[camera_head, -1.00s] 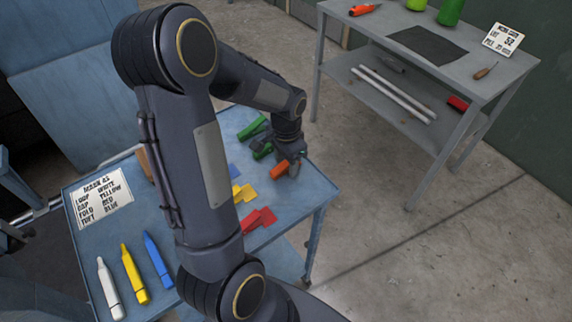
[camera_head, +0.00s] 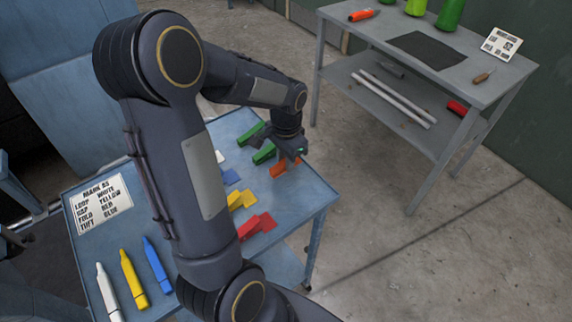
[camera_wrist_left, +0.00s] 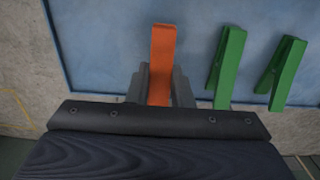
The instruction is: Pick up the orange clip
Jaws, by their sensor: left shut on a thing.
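The orange clip (camera_wrist_left: 162,55) stands out between the fingers of my left gripper (camera_wrist_left: 160,84) in the left wrist view, and the fingers are shut on it. In the head view the orange clip (camera_head: 284,167) shows just below my left gripper (camera_head: 290,156), near the right edge of the blue cart top. Whether the clip touches the cart top is hard to tell. Two green clips (camera_wrist_left: 226,62) lie beside it. My right gripper is in neither view.
The blue cart (camera_head: 318,186) also bears yellow clips (camera_head: 241,199), red clips (camera_head: 256,226), a blue piece (camera_head: 231,177), several markers (camera_head: 132,279) and a sign card (camera_head: 103,203). A grey bench (camera_head: 482,88) stands at the back right, with bare floor between.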

